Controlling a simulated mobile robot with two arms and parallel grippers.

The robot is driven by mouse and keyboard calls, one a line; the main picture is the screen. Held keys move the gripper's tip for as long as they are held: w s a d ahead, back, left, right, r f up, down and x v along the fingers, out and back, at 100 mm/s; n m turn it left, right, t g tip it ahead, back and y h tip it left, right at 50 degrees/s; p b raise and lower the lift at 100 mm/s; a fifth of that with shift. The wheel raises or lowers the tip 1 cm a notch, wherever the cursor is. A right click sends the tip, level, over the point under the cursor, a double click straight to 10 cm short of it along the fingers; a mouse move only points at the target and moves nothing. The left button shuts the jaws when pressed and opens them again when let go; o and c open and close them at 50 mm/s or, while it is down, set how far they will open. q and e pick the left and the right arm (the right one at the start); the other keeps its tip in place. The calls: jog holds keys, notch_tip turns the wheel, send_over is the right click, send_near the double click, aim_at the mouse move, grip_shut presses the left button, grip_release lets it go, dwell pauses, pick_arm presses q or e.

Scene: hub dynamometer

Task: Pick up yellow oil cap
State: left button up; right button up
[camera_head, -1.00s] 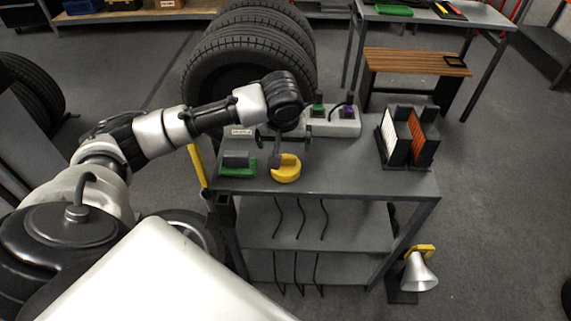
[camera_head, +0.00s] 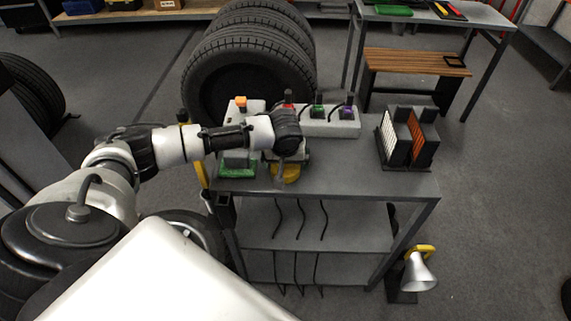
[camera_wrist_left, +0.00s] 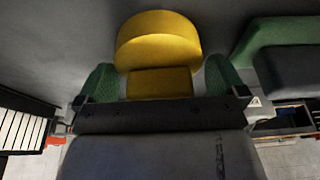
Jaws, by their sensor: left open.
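The yellow oil cap (camera_head: 287,176) sits on the grey cart top, near its front left. In the left wrist view the cap (camera_wrist_left: 158,40) has a round body and a squarer block (camera_wrist_left: 160,84). My left gripper (camera_wrist_left: 160,86) is open there, with one green fingertip on each side of that block. Narrow gaps seem to show, but I cannot tell whether either finger touches. In the head view my left gripper (camera_head: 286,157) is above the cap and hides its upper part. My right gripper is not in view.
A green-based piece with a grey block (camera_head: 237,163) stands close left of the cap. White blocks with coloured plugs (camera_head: 333,122) line the back. A dark rack with white and orange panels (camera_head: 407,140) stands at the right. The cart top's middle (camera_head: 345,172) is clear.

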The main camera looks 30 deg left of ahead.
pick_arm(q)
jog(key=c, duration=0.8)
jog(key=shift+r, duration=0.15)
